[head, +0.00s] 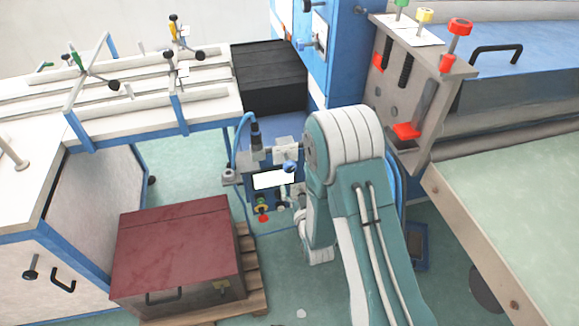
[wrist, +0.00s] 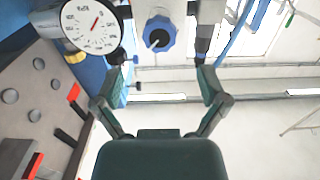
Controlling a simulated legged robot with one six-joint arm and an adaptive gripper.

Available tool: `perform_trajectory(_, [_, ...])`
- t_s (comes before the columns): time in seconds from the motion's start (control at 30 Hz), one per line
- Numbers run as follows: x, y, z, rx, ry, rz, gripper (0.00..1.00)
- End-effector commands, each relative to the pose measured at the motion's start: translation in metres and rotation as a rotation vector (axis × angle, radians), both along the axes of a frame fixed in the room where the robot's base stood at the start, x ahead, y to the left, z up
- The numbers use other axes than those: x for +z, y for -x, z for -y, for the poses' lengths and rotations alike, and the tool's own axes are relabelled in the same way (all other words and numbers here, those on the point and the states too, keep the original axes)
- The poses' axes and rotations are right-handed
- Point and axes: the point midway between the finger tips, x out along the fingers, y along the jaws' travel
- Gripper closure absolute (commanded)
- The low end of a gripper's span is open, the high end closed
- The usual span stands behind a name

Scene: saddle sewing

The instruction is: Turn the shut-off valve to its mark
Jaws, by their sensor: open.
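A round blue valve knob (wrist: 160,36) with a dark centre shows at the top middle of the wrist view, on a pale fitting. My gripper (wrist: 160,62) is open, with its two fingers spread to the left and right of the knob in that view. Nothing is held between them, and I cannot tell how far the knob lies beyond the fingertips. No mark for the valve is clear to me. In the head view a small blue knob (head: 289,167) shows beside my arm; my fingers are hidden there.
A round white gauge (wrist: 95,24) with a red needle is left of the knob. In the head view, a dark red box (head: 172,250) sits on a wooden pallet (head: 254,287), a black box (head: 268,75) stands behind, and a bracket with red parts (head: 425,75) is at right.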

Motion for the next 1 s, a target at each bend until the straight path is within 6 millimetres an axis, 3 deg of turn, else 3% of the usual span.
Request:
perform_trajectory(0.2, [0.0, -0.041, -0.012, 0.0, -0.001, 0.003, 0.07])
perform_trajectory(0.4, [0.0, -0.067, -0.019, 0.0, 0.001, 0.0, 0.07])
perform_trajectory(0.8, [0.0, -0.076, -0.022, 0.0, 0.0, -0.001, 0.07])
perform_trajectory(0.9, [0.0, -0.076, -0.022, 0.0, 0.0, -0.001, 0.52])
perform_trajectory(1.0, [0.0, -0.076, -0.022, 0.0, 0.0, -0.001, 0.9])
